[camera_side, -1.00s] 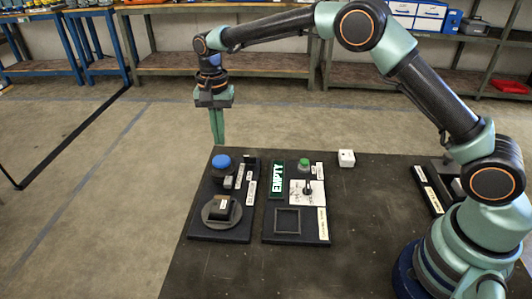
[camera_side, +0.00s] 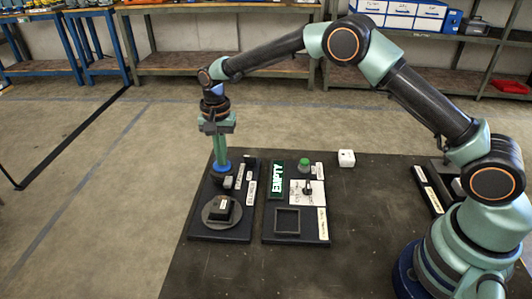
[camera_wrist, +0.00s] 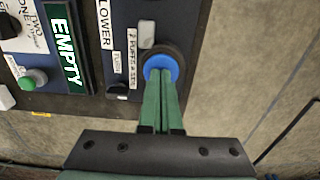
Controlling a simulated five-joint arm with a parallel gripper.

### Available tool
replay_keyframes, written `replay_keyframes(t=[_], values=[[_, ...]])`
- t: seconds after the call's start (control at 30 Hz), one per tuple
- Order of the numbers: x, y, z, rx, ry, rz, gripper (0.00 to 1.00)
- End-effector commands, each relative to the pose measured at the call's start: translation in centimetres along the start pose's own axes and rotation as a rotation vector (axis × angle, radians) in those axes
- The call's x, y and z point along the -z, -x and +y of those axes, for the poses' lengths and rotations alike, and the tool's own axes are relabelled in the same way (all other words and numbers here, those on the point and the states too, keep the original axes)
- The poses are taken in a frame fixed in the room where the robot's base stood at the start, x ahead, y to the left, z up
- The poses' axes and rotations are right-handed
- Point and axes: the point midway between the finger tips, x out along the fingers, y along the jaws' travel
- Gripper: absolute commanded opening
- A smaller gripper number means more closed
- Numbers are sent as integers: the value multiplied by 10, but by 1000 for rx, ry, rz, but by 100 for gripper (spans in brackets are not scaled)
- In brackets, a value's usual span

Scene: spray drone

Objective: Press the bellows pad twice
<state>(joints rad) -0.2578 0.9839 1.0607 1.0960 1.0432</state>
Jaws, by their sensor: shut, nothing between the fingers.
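The bellows pad, a round blue pad (camera_side: 222,168), is at the far left end of the left black panel (camera_side: 228,237). The blue pad also shows in the wrist view (camera_wrist: 161,63), in a dark round collar. My gripper (camera_side: 220,161) is shut and empty, pointing down with its green fingertips on the pad. In the wrist view my gripper's fingertips (camera_wrist: 160,76) cover the pad's near part. The pad sits low, looking pressed down under the fingers. A dark block (camera_side: 221,207) stands on a round grey plate on the same panel.
A second black panel (camera_side: 296,239) holds an EMPTY sign (camera_side: 277,177), a green button (camera_side: 304,163), a dark knob (camera_side: 308,188) and a square frame (camera_side: 287,221). A white cube (camera_side: 346,158) stands behind it. The table's front middle is clear.

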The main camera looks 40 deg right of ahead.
Motion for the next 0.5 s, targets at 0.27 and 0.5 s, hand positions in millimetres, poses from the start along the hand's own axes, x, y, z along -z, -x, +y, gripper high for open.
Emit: replay_keyframes(t=[0.27, 0.5], values=[[0, -6, 1, -2, 0, -1, 0], [0, 12, 0, 0, 0, 0, 0]])
